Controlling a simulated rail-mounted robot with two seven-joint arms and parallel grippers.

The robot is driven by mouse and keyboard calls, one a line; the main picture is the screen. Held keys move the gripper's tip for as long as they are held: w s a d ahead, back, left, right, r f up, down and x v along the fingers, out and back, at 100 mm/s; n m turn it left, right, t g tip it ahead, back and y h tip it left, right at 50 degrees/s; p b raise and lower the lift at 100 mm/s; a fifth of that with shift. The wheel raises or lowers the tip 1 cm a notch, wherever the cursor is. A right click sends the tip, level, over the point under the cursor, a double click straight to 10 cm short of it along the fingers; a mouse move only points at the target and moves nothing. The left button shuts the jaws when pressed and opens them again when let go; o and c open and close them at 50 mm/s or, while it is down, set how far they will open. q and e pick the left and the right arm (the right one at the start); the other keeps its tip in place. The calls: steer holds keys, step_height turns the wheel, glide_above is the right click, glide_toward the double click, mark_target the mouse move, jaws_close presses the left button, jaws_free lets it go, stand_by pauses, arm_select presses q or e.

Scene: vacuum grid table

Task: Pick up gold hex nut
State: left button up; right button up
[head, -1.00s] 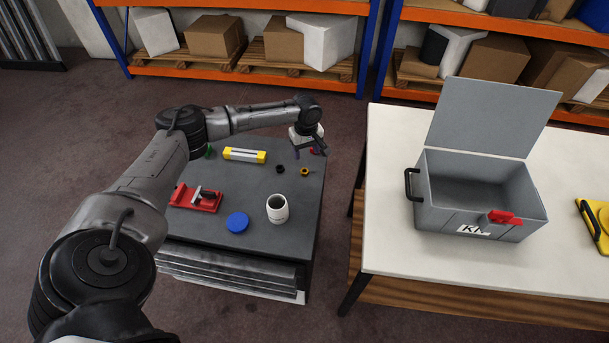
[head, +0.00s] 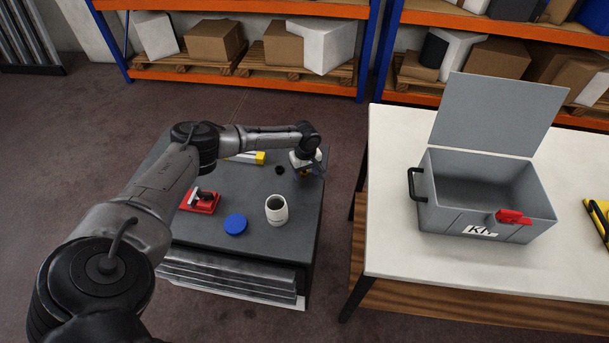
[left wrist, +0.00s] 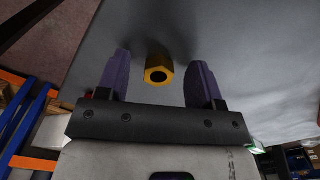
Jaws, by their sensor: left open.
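The gold hex nut (left wrist: 158,72) shows in the left wrist view with its hole facing the camera. It sits on the grey table top between the two fingers of my left gripper (left wrist: 160,57). The fingers are apart, with a gap on each side of the nut. In the head view my left gripper (head: 307,170) is low over the far right part of the grey table (head: 253,190) and mostly hides the nut. My right gripper is in neither view.
A small black ring-shaped part (head: 279,170) lies just left of the gripper. A white cup (head: 277,209), a blue disc (head: 236,224), a red vise (head: 201,201) and a yellow object (head: 258,157) share the table. An open grey box (head: 485,205) stands on the white table (head: 400,280).

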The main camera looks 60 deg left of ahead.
arm_select(q)
steer(key=shift+f, duration=0.1)
steer(key=c, duration=1)
